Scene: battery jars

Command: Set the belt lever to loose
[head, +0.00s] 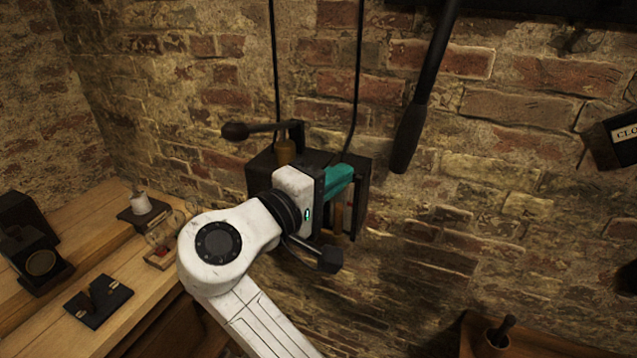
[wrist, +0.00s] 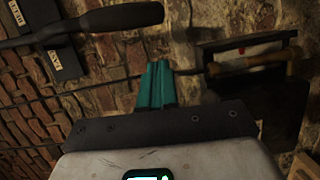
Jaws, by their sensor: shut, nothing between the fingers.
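A long dark lever (head: 425,90) with a thick grip hangs down the brick wall in the head view, its top cut off by the picture edge. I take it as the belt lever. A dark lever grip (wrist: 130,18) also shows in the wrist view at top left, near two small lettered plates (wrist: 55,66), whose words I cannot read surely. My gripper (head: 347,170) is left of the lever's grip, apart from it, in front of a dark wall box. Its teal fingers (wrist: 157,85) are together and empty in the wrist view.
The dark wall box (head: 262,170) has a round-knobbed arm (head: 237,131) and a wooden handle (wrist: 250,62). Two cords run up from it. A wooden bench (head: 60,250) with small devices stands left. A lettered sign (head: 620,135) is at the right.

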